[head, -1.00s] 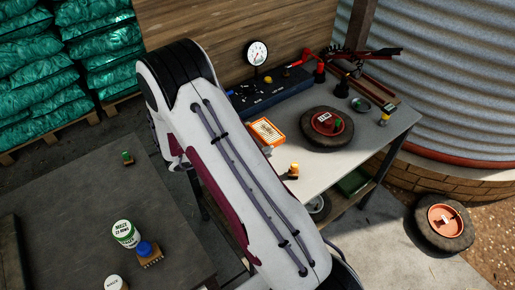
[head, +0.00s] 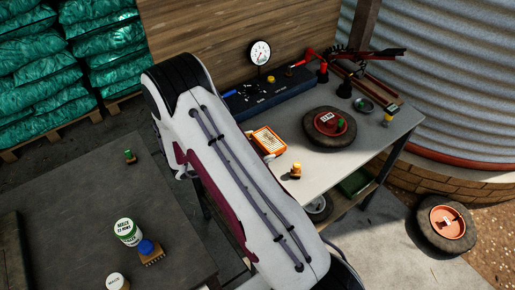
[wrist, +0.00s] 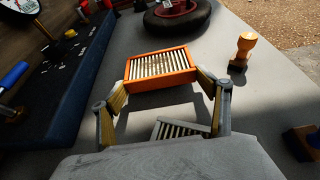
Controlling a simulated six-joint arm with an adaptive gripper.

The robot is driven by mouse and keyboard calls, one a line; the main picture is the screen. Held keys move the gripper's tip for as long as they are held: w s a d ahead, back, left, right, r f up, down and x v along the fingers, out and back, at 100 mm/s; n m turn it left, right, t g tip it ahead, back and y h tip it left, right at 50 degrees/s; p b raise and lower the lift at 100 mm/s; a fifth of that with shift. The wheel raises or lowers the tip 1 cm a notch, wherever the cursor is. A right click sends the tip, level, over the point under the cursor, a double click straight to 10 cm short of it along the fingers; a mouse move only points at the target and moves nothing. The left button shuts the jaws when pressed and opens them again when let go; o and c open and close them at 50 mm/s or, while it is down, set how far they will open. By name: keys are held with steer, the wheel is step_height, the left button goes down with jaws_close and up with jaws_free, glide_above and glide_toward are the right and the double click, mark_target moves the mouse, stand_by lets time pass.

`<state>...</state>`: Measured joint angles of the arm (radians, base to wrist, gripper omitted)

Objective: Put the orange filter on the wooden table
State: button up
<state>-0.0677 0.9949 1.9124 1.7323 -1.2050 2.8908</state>
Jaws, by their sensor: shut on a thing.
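The orange filter (wrist: 176,80), an orange frame with pale pleats, is between the two fingertips of my gripper (wrist: 161,83) in the wrist view. My gripper is shut on its sides. In the head view the filter (head: 268,141) shows above the pale grey workbench, beside my arm, which hides most of the gripper. I cannot tell whether it still touches the bench. A dark-topped table (head: 75,215) stands at the left; no top looks plainly wooden. A grey slatted piece (wrist: 178,129) shows below the filter in the wrist view; I cannot tell what it is.
The workbench (head: 335,170) holds a blue gauge panel (head: 268,93), a wheel (head: 329,127) and an orange-topped stamp-like knob (head: 296,171).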

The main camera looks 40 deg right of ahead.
steer(key=shift+f, duration=0.6)
steer(key=shift+f, duration=0.15)
steer(key=o, duration=1.2)
steer(key=shift+o, duration=0.2)
steer(key=shift+r, duration=0.2)
steer(key=shift+v, duration=6)
steer(key=shift+f, duration=0.1)
